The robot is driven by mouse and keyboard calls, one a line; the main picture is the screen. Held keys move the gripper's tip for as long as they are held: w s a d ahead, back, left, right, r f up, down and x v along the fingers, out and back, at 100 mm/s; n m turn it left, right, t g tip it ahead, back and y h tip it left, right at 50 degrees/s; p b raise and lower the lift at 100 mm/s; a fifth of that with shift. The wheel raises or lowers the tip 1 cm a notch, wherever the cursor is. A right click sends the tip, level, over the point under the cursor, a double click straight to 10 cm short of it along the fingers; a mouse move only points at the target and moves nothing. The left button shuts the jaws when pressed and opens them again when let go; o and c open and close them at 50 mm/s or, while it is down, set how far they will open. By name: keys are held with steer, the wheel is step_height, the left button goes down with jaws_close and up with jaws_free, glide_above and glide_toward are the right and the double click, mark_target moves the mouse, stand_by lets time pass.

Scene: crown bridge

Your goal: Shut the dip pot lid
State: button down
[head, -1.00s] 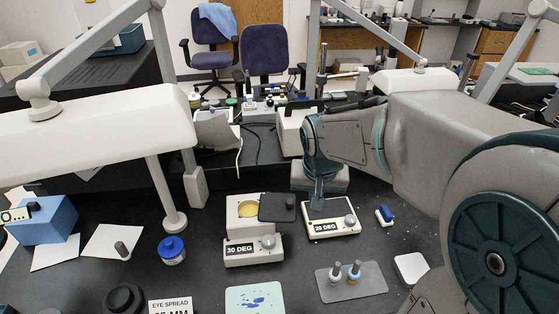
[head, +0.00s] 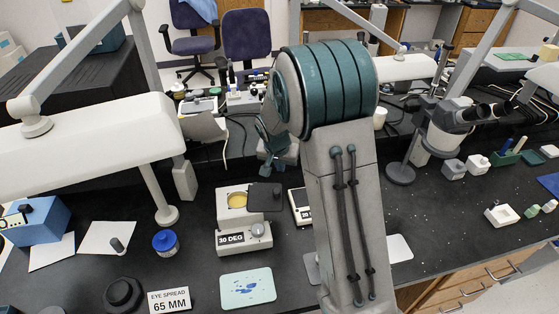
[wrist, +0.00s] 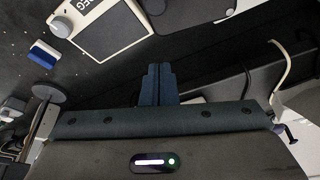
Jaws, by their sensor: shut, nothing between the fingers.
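The dip pot (head: 228,219) is a pale box labelled 30 DEG with a silver knob, on the dark bench in the head view. Its round yellow well (head: 237,200) is uncovered. Its dark square lid (head: 264,197) lies swung out to the right of the well. In the wrist view, a dark plate (wrist: 190,20) at the top edge looks like this lid. My gripper (wrist: 158,67) is shut and empty, its two dark fingers side by side. In the head view it is partly hidden behind my arm, apparently behind the pots and apart from the lid.
A second pot (head: 299,207) stands just right of the lid, mostly hidden by my arm; its dark cover (wrist: 112,35) shows in the wrist view. A blue-capped jar (head: 166,243) stands left, a blue-spotted pad (head: 248,288) in front. A white lamp (head: 90,155) overhangs the left.

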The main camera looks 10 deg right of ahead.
mark_target(280, 186)
steer(key=p+x, duration=0.1)
steer(key=x, duration=0.4)
steer(key=shift+f, duration=0.25)
steer(key=s, duration=0.1)
steer(key=s+a+p, duration=0.1)
steer(key=s, duration=0.1)
steer(key=shift+a+r, duration=0.1)
steer(key=shift+a, duration=0.1)
steer(key=shift+s+a, duration=0.15)
steer(key=shift+s, duration=0.1)
